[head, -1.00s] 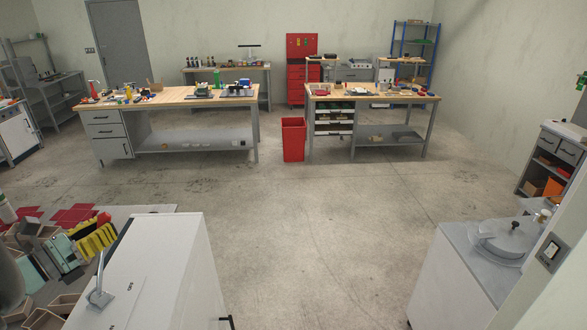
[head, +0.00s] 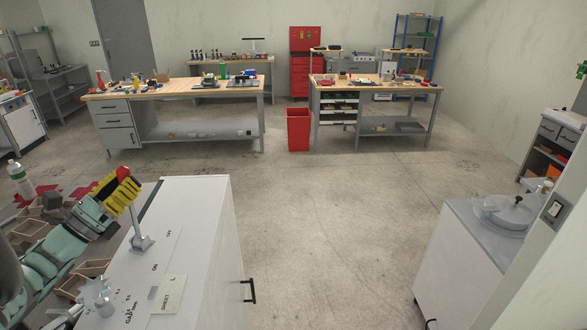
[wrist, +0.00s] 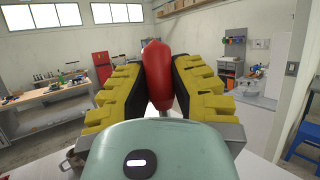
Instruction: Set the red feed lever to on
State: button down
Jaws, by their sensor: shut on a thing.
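My gripper (head: 124,183) is shut on that knob, also seen in the wrist view. The pads hide most of the knob in the head view.
The white cabinet top (head: 196,205) bears a grey dial (head: 97,300) and a small plate (head: 167,293) near the lever. The floor right of the cabinet is clear up to a grey-topped cabinet (head: 455,235).

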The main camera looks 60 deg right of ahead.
jog(key=c, duration=0.8)
grip_release()
jog(key=shift+d, duration=0.1)
jog(key=shift+a+f, duration=0.15)
jog(key=shift+a, duration=0.2)
jog(key=shift+s+a, duration=0.1)
jog(key=shift+a, duration=6.1)
